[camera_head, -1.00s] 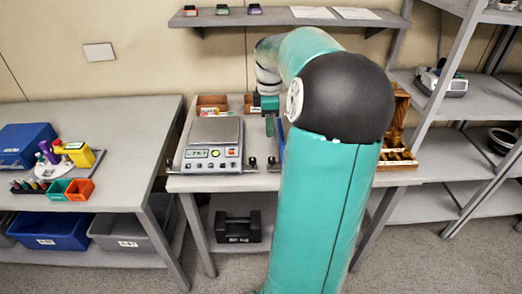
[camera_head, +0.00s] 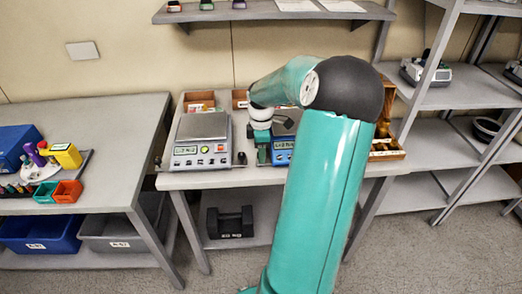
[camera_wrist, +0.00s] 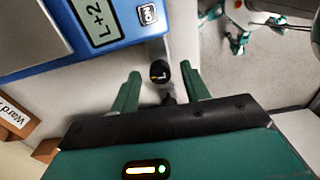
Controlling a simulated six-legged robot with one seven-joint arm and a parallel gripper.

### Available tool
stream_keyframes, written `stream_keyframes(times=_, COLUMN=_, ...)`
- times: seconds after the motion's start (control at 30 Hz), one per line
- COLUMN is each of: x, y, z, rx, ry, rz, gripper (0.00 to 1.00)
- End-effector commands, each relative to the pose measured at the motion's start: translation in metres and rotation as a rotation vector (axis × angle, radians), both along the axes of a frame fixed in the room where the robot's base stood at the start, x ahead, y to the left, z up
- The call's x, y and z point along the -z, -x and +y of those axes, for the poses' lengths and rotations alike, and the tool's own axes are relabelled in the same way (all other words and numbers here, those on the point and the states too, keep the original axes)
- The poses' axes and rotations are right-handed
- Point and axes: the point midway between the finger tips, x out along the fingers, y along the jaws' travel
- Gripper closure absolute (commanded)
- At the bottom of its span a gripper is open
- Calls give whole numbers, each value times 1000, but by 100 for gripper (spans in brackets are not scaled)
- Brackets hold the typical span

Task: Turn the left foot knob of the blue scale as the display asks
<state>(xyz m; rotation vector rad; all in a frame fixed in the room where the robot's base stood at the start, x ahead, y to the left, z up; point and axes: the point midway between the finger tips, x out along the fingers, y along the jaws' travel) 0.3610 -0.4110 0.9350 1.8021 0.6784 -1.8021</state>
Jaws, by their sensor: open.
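The blue scale (camera_head: 281,156) stands on the right part of the middle table, partly hidden by my arm. In the wrist view its blue front (camera_wrist: 118,30) fills the upper left, and its display (camera_wrist: 95,17) reads "L+2". A black foot knob (camera_wrist: 159,71) with a pale mark sits beside the scale's corner. My gripper (camera_wrist: 160,72) is open, with one green finger on each side of this knob and a visible gap to each. In the head view my gripper (camera_head: 262,154) is low at the blue scale's left front corner.
A grey scale (camera_head: 201,150) stands to the left, its right foot knob (camera_head: 241,158) close to my gripper. Small wooden boxes (camera_head: 199,101) stand behind it. A wooden rack (camera_head: 386,148) is at the right. The floor in front of the table is clear.

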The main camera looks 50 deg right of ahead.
Motion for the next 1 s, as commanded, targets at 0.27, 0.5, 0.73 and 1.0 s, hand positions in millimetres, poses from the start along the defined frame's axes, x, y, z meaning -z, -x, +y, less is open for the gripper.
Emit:
stream_keyframes(times=0.27, x=4, y=0, z=0, rx=0, ry=0, rz=0, gripper=54)
stream_keyframes(times=0.5, x=3, y=0, z=0, rx=0, ry=0, rz=0, gripper=93)
stream_keyframes(times=0.73, x=3, y=0, z=0, rx=6, ry=0, rz=0, gripper=99)
stream_keyframes(times=1.0, x=3, y=-1, z=1, rx=86, ry=1, rz=0, gripper=99)
